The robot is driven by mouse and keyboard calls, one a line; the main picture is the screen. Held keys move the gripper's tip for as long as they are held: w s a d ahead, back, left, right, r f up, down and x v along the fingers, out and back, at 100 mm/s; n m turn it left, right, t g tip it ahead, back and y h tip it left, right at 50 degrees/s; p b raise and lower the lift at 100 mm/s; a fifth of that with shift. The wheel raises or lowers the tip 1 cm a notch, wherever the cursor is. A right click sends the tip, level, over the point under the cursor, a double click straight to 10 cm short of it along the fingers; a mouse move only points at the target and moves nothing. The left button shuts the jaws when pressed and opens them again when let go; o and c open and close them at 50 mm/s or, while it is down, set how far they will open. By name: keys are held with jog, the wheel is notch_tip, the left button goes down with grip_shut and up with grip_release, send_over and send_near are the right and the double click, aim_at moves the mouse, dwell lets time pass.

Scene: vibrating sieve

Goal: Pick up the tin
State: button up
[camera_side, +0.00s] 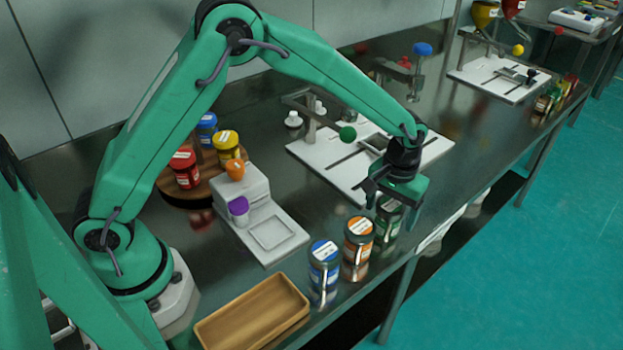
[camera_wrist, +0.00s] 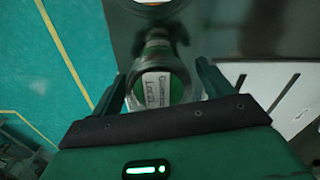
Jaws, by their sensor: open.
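Several tins with coloured lids stand on the dark metal bench. My gripper (camera_side: 393,203) is over a green tin (camera_side: 389,217) at the bench's front edge, pointing down with its fingers apart. In the wrist view the green tin (camera_wrist: 155,88) with a white label lies between the spread fingers of my gripper (camera_wrist: 164,88). I cannot tell whether the fingers touch it. An orange tin (camera_side: 358,240) and a blue tin (camera_side: 323,268) stand in a row to its left. A red tin (camera_side: 185,169) and a yellow tin (camera_side: 227,146) stand farther back.
A wooden tray (camera_side: 205,330) lies at the near front. A white scale-like device (camera_side: 245,190) stands left of the row, with purple and orange caps on it. A white plate (camera_side: 325,165) with a clamp stand lies behind my gripper. The bench edge is close to the tins.

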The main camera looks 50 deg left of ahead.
jog(key=shift+f, duration=0.45)
jog(key=c, duration=1.1)
